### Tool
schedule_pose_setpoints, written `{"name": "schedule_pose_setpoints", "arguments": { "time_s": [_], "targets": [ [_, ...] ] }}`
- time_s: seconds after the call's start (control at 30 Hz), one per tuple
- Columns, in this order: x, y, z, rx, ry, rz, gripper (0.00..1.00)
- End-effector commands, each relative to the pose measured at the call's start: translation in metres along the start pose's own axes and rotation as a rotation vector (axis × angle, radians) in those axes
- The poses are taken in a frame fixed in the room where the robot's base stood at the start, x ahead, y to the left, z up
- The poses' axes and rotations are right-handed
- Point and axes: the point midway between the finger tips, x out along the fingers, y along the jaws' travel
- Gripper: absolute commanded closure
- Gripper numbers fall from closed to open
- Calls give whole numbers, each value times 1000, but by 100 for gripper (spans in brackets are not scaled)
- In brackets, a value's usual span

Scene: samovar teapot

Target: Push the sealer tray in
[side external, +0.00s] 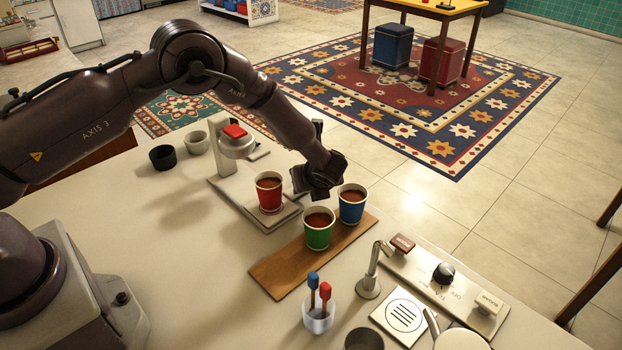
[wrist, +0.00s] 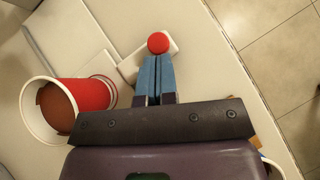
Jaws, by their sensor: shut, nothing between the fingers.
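The sealer (side external: 236,146) is a pale stand with a red top, left of centre on the counter. Its flat tray (side external: 268,222) extends toward the camera, with a red cup of brown drink (side external: 269,194) standing on it. The cup also shows at the left of the wrist view (wrist: 90,94). My gripper (side external: 298,181) is low over the counter, right of the red cup and behind the green one. In the wrist view its blue fingers (wrist: 157,62) are shut and empty, overlapping a red round knob (wrist: 158,43) by a pale block; contact cannot be told.
A green cup (side external: 318,232) and a blue cup (side external: 352,206) stand on a wooden board (side external: 279,274) close to my gripper. A holder with stirrers (side external: 318,318) and a tap panel (side external: 440,278) are nearer the camera. The counter's far edge lies behind my gripper.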

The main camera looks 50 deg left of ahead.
Motion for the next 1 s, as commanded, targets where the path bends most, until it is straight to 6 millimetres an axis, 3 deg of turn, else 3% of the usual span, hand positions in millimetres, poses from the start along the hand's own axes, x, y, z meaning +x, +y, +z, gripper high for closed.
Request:
{"name": "schedule_pose_setpoints", "arguments": {
  "time_s": [0.2,0.6,1.0],
  "targets": [
    [3,2,4,-1,-1,1,100],
    [46,34,48,-1,0,1,100],
    [46,35,49,0,0,0,100]
  ]
}}
